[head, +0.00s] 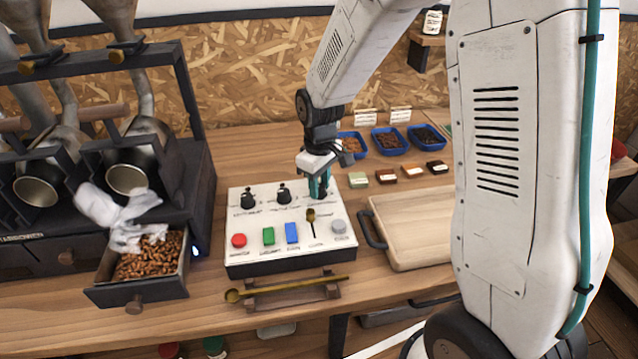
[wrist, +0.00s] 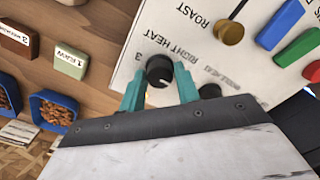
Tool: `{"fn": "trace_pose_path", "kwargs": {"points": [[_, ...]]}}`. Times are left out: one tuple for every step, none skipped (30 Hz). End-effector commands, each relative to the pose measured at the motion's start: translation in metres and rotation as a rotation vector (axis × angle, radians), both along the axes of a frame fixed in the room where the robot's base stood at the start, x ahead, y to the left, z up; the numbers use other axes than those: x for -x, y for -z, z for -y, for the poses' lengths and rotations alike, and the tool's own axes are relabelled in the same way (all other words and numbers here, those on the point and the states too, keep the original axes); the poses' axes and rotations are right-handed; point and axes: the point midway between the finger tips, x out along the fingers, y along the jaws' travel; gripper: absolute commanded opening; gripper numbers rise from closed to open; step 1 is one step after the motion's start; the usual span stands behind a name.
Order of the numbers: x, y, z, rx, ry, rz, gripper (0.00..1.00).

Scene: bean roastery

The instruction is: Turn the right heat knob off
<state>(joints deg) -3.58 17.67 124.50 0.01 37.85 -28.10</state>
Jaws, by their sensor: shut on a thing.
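The white control panel (head: 265,222) stands on the wooden counter. In the wrist view the round black right heat knob (wrist: 159,69) sits beside its printed "RIGHT HEAT" label, with a small pale mark low on its face. Where this mark points on the scale is hard to tell. My gripper (wrist: 159,80) is shut on this knob, one teal finger on each side. In the head view my gripper (head: 319,188) is over the panel's back right corner and hides the knob. Two other black knobs, left (head: 247,199) and middle (head: 284,195), stand to its left.
A brass-tipped lever (head: 310,215) and red (head: 239,240), green (head: 268,236) and blue (head: 292,233) buttons are on the panel. A wooden tray (head: 410,240) lies to the right. Blue bean bins (head: 388,141) stand behind. A drawer of beans (head: 140,285) is open at left.

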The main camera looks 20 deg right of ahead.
Motion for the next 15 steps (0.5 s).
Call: {"fn": "trace_pose_path", "kwargs": {"points": [[-0.0004, -0.0005, 0.0001, 0.000, -0.013, 0.001, 0.09], [-0.0005, -0.0005, 0.0002, 0.000, -0.021, 0.001, 0.09], [-0.0005, -0.0005, 0.0002, 0.000, -0.029, 0.001, 0.09], [-0.0005, -0.0005, 0.0002, 0.000, -0.034, 0.001, 0.09], [-0.0004, -0.0005, 0.0002, 0.000, -0.038, 0.001, 0.09], [-0.0005, -0.0005, 0.0002, 0.000, -0.043, 0.001, 0.09], [-0.0005, -0.0006, 0.0002, 0.000, -0.046, 0.001, 0.09], [-0.0005, -0.0006, 0.0002, 0.000, -0.049, 0.001, 0.09], [-0.0005, -0.0006, 0.0003, 0.000, -0.051, 0.001, 0.09], [-0.0005, -0.0006, 0.0003, 0.000, -0.052, 0.001, 0.09], [-0.0005, -0.0006, 0.0003, 0.000, -0.053, 0.001, 0.09], [-0.0005, -0.0005, 0.0003, 0.000, -0.053, 0.001, 0.09], [-0.0005, -0.0006, 0.0003, 0.000, -0.053, 0.001, 0.09], [-0.0005, -0.0006, 0.0003, 0.000, -0.053, 0.001, 0.09], [-0.0005, -0.0006, 0.0003, 0.000, -0.053, 0.001, 0.09]]}}
